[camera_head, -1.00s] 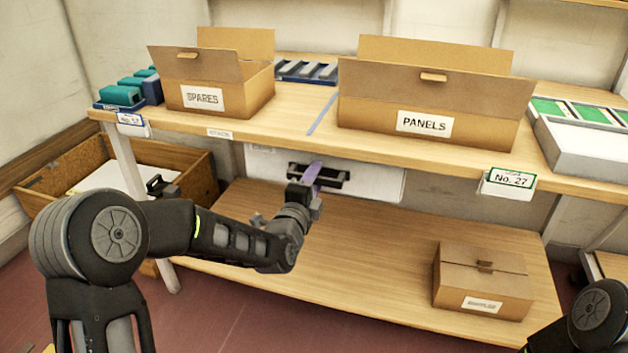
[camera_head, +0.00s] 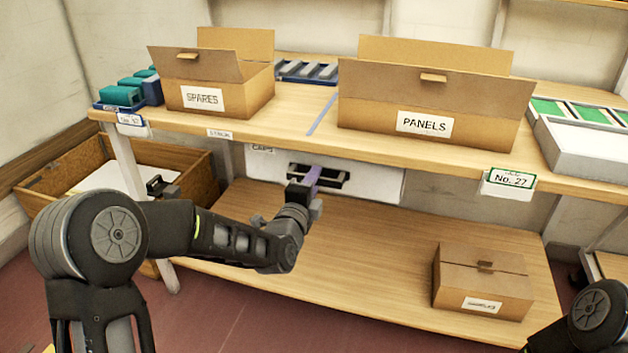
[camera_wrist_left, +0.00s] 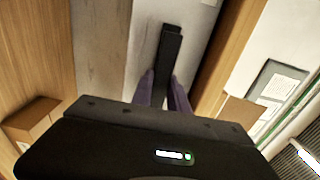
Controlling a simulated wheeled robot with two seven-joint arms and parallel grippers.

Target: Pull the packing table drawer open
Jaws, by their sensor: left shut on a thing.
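The packing table (camera_head: 240,124) has a white drawer front (camera_head: 376,186) under its top, with a dark handle (camera_head: 336,182) and a small label at its left end. My left gripper (camera_head: 309,179) reaches up to the handle from the left, with purple fingers on its left part. In the left wrist view the fingers (camera_wrist_left: 164,92) stand on either side of the black handle bar (camera_wrist_left: 170,50), shut on it. The drawer's inside is hidden under the tabletop. Only part of my right arm shows at the lower right, without its gripper.
Open boxes marked SPARES (camera_head: 225,98) and PANELS (camera_head: 425,124) stand on the tabletop. A closed carton (camera_head: 480,283) sits on the lower shelf (camera_head: 350,275), which is otherwise mostly bare. A wooden crate (camera_head: 200,182) stands at the left.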

